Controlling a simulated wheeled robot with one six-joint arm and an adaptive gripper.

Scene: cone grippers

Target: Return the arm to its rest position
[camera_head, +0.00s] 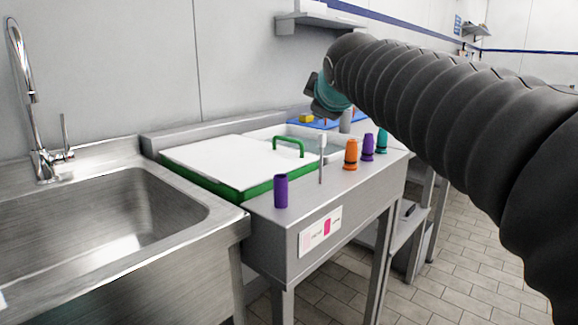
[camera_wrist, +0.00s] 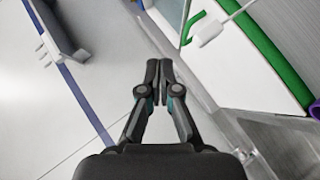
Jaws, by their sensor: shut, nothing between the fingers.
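My arm, in a dark ribbed sleeve (camera_head: 450,105), reaches in from the right in the head view, above the steel counter. Its teal wrist part (camera_head: 328,98) hangs over the far end of the counter. The fingers are hidden in the head view. In the wrist view my gripper (camera_wrist: 159,62) is shut and empty, its two fingertips together. Behind it in that view are the pale wall and the counter's back edge.
A steel sink (camera_head: 100,240) with a tall faucet (camera_head: 25,90) stands left. On the counter are a green-rimmed white tray lid (camera_head: 215,160), a purple cone gripper (camera_head: 281,191), an orange one (camera_head: 351,154) and others. A wall shelf (camera_head: 315,20) hangs behind my arm.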

